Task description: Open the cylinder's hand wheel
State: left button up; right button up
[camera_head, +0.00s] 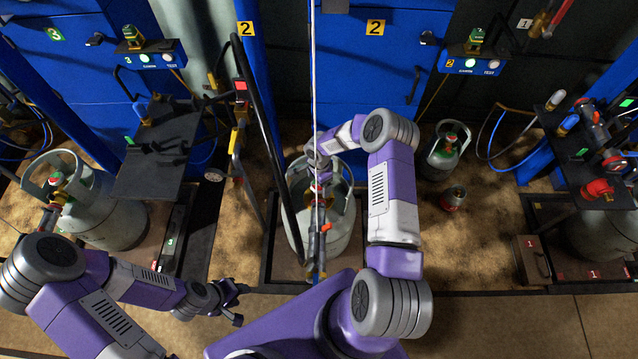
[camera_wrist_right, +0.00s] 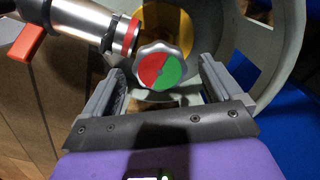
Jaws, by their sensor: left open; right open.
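In the right wrist view the hand wheel (camera_wrist_right: 165,67) is a lobed knob with a red and green face. My right gripper (camera_wrist_right: 160,82) is open, its fingers on either side of the wheel with visible gaps. In the head view a grey gas cylinder (camera_head: 338,232) stands in the middle bay, and my right arm reaches over its top. The wheel and the right fingertips are hard to make out there. My left gripper (camera_head: 242,304) is open and empty, low and left of this cylinder, away from it.
A metal fitting with a red band and orange lever (camera_wrist_right: 85,32) sits beside the wheel. The cylinder's grey collar (camera_wrist_right: 285,65) curves around the right. Another cylinder (camera_head: 115,215) stands left, a small one (camera_head: 443,155) right. A dark shelf (camera_head: 160,150) juts out left.

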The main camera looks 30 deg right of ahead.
jog(key=shift+f, duration=0.25)
jog(key=c, duration=1)
jog(key=shift+c, duration=0.2)
